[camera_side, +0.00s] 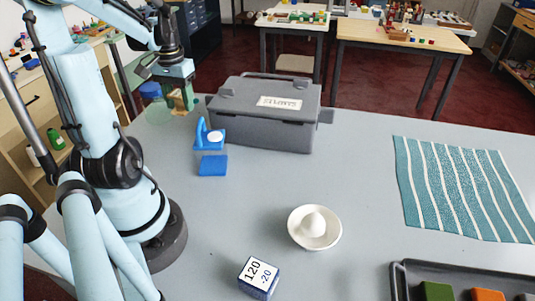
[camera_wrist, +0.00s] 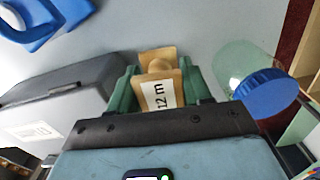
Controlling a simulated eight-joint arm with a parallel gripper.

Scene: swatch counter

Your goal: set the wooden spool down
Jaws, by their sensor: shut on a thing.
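The wooden spool (camera_side: 177,104) is between the jaws of my gripper (camera_side: 182,97), at the back left of the counter in the side view. In the wrist view the spool (camera_wrist: 158,65) shows its pale wood ends and a white label reading "12 m". The green fingers of my gripper (camera_wrist: 157,88) press on it from both sides. Whether the spool touches the counter or hangs just above it I cannot tell.
A clear jar with a blue lid (camera_wrist: 268,92) stands close beside the spool. A grey case (camera_side: 265,114) is on its other side. A blue object (camera_side: 210,164) stands in front of the case. A white juicer (camera_side: 314,228), numbered block (camera_side: 259,278), striped cloth (camera_side: 455,185) and tray (camera_side: 402,282) lie farther off.

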